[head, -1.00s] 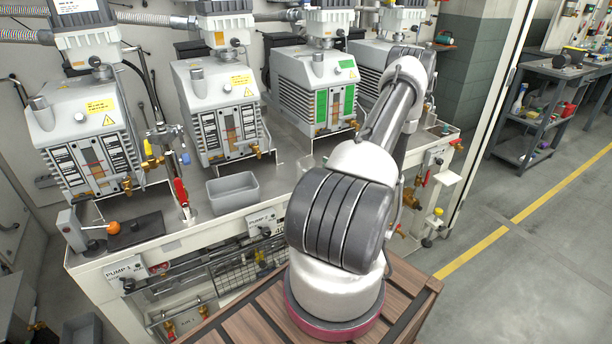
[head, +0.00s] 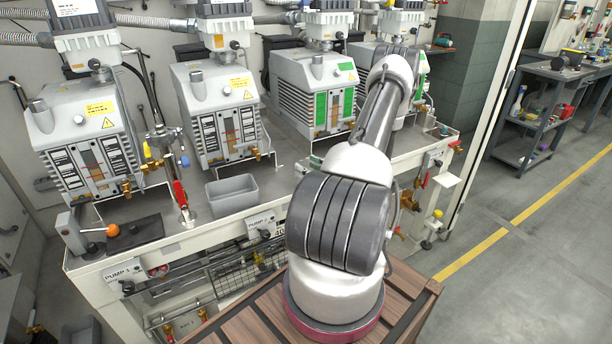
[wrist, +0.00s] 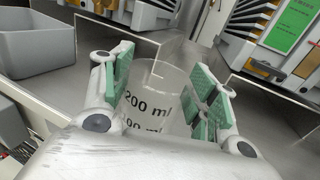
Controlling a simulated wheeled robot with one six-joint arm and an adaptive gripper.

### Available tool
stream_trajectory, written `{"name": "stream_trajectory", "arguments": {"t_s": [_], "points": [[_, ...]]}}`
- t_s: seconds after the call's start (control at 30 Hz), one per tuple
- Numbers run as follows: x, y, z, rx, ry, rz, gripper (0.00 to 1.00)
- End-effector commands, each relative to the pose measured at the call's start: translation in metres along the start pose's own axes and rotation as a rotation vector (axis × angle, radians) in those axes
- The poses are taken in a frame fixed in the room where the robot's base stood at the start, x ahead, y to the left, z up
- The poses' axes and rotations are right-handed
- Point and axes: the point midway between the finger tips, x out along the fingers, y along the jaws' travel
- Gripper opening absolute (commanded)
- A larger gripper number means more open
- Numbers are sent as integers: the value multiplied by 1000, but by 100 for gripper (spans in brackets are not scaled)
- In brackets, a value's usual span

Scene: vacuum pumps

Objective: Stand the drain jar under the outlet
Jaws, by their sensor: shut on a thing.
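In the wrist view, a clear jar (wrist: 150,88) with black "200 ml" lettering is between the green pads of my gripper (wrist: 163,72). My gripper is shut on it. The jar looks close over or on the metal bench top; whether its base touches cannot be told. Beyond it, pumps show brass fittings at top left (wrist: 78,4) and right (wrist: 265,68). In the head view, my arm hides the gripper and jar. The pumps there have brass outlet taps, such as one on the second pump (head: 256,153) and one on the first (head: 127,188).
A grey bin (head: 232,203) stands on the bench left of my arm; it also shows in the wrist view (wrist: 40,55). Thin metal plates stand by the pumps. An orange-knobbed lever (head: 113,230) is at the bench's front left. Open floor (head: 540,270) lies to the right.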

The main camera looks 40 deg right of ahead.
Motion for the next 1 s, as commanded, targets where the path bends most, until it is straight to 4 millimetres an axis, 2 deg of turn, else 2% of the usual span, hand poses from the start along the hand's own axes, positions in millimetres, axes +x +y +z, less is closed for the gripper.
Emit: {"name": "stream_trajectory", "arguments": {"t_s": [0.17,0.27,0.5,0.7,1.0], "points": [[0,0,5,-1,0,0,30],[0,0,16,-2,-1,0,30],[0,0,64,-5,-1,0,30],[0,0,94,-2,-1,0,30],[0,0,100,0,0,0,30]]}}
